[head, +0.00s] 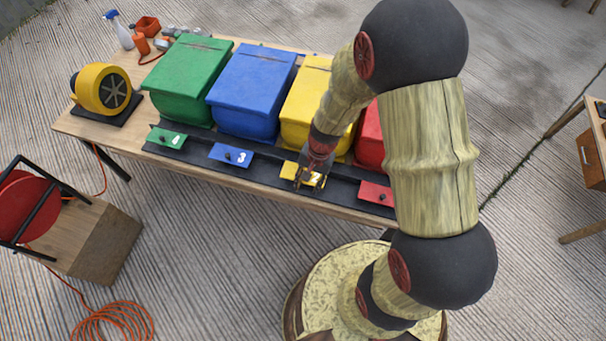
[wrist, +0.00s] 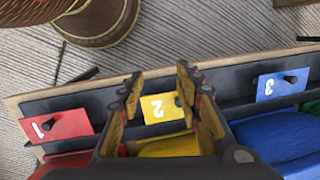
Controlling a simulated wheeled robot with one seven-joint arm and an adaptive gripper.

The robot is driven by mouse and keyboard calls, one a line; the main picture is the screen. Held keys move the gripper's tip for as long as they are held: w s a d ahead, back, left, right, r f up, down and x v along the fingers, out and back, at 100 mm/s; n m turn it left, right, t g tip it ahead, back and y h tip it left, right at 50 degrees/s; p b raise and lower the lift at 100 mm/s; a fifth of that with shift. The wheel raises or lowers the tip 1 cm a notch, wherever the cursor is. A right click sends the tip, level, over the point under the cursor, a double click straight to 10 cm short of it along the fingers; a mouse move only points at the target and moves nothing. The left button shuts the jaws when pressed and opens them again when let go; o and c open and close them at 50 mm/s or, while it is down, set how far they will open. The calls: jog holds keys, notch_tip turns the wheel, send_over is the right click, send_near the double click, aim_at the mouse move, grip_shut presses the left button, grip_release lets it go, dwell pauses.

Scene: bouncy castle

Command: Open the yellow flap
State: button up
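The yellow flap (head: 288,171) is a small panel in front of the yellow bin (head: 300,103) on the table. In the wrist view the yellow flap (wrist: 158,109) carries a white 2 and a dark knob (wrist: 178,101) near its right edge. My gripper (head: 304,183) is at the flap in the head view and covers part of it. In the wrist view my gripper (wrist: 160,76) is open, with one finger on each side of the flap in the picture. The knob shows close to the right finger. I cannot tell whether a finger touches it.
A red flap (head: 376,193) lies to the right; blue (head: 231,155) and green (head: 167,138) flaps lie to the left, each with a knob. Blue (head: 250,85) and green (head: 188,75) bins stand behind. A yellow blower (head: 103,88) stands at the table's left end.

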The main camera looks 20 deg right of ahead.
jog(key=w+d+f+m+t+h, duration=0.1)
jog(key=w+d+f+m+t, duration=0.2)
jog(key=w, duration=0.5)
jog(key=shift+m, duration=0.6)
jog(key=b+x, duration=0.1)
jog(key=x, duration=0.1)
jog(key=b+x, duration=0.1)
jog(key=x, duration=0.1)
jog(key=b+x, duration=0.1)
jog(key=x, duration=0.2)
jog(key=shift+s+a, duration=0.2)
jog(key=shift+a, duration=0.15)
jog(key=shift+c, duration=0.7)
grip_shut()
